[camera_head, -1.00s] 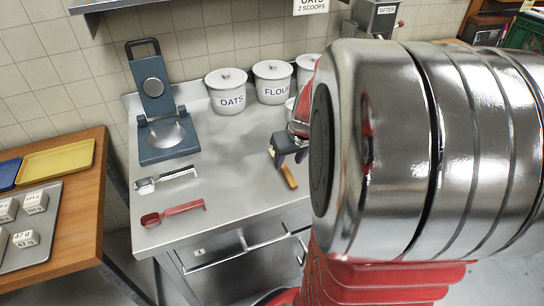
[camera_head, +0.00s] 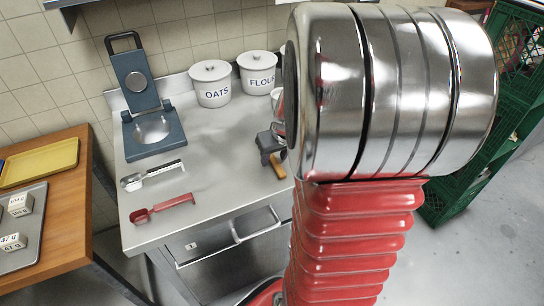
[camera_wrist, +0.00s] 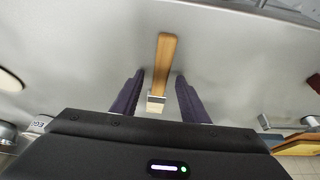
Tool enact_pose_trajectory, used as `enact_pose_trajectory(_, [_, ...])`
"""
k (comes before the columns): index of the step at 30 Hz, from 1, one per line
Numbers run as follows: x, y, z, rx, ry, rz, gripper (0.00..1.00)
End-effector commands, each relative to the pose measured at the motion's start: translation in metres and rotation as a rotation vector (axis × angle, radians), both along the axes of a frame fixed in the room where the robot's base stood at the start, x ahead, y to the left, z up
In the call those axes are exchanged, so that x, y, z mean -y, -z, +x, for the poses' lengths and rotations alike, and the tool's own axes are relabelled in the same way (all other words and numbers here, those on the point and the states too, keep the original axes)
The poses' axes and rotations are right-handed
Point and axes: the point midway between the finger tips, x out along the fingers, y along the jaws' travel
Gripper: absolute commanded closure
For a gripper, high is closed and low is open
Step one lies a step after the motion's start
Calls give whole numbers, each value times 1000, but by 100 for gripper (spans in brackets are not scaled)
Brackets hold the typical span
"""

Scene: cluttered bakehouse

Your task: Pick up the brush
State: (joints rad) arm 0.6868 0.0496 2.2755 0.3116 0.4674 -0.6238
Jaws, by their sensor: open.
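The brush, with a wooden handle and a pale end, lies on the steel counter; it shows in the wrist view (camera_wrist: 164,65) and its wooden part shows in the head view (camera_head: 277,167). My gripper (camera_wrist: 157,95) is open in the wrist view. Its two dark fingers stand to the left and right of the brush's near end, with a gap on each side. In the head view my gripper (camera_head: 270,148) is over the brush, and my arm hides much of this area. I cannot tell how high the fingers are above the counter.
A blue press (camera_head: 150,110) stands open at the counter's left. A metal scoop (camera_head: 152,175) and a red scoop (camera_head: 163,208) lie in front of it. The oats canister (camera_head: 211,86) and flour canister (camera_head: 258,75) stand at the back. The counter's middle is clear.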

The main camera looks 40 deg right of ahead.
Motion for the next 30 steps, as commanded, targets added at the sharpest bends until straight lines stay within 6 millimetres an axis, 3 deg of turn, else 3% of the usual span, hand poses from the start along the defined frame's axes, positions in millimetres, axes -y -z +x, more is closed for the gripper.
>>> enact_pose_trajectory(8, [0,1,0,0,0,0,60])
enact_pose_trajectory(24, [0,1,0,-1,0,0,98])
enact_pose_trajectory(30, [0,1,0,0,0,0,98])
